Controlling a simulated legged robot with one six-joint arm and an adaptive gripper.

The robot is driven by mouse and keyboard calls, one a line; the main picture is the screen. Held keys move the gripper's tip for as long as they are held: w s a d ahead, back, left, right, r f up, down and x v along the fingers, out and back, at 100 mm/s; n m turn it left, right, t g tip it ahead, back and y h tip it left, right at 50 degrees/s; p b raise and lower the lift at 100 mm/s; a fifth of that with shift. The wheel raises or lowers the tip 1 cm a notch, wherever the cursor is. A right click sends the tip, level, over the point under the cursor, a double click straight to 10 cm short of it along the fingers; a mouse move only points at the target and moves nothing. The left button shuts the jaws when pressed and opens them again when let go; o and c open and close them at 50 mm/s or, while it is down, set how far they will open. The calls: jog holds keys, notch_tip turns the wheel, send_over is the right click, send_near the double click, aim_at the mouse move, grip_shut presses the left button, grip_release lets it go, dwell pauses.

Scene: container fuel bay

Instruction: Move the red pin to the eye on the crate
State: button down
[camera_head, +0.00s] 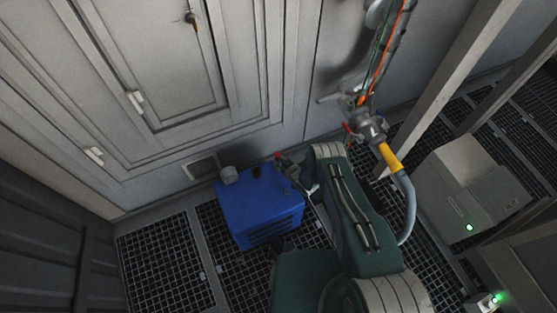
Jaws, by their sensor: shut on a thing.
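A blue crate (262,215) stands on the grated floor against the wall, with dark slots on its front face. My gripper (282,161) is dark and small, at the crate's back right top edge. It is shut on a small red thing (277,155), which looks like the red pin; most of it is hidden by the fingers. A small dark fitting (256,172) sits on the crate's top. I cannot tell which detail is the eye, or whether the pin touches the crate.
A grey round cap (229,175) is at the crate's back left corner. A hose coupling (369,127) with a yellow sleeve (389,157) hangs right of my arm. A grey box (470,187) with a green light stands at right. The grating (165,268) at left is clear.

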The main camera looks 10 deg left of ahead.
jog(key=shift+f, duration=0.15)
jog(key=shift+f, duration=0.25)
jog(key=c, duration=0.5)
grip_release()
jog(key=shift+c, duration=0.2)
jog(key=shift+s+d, duration=0.1)
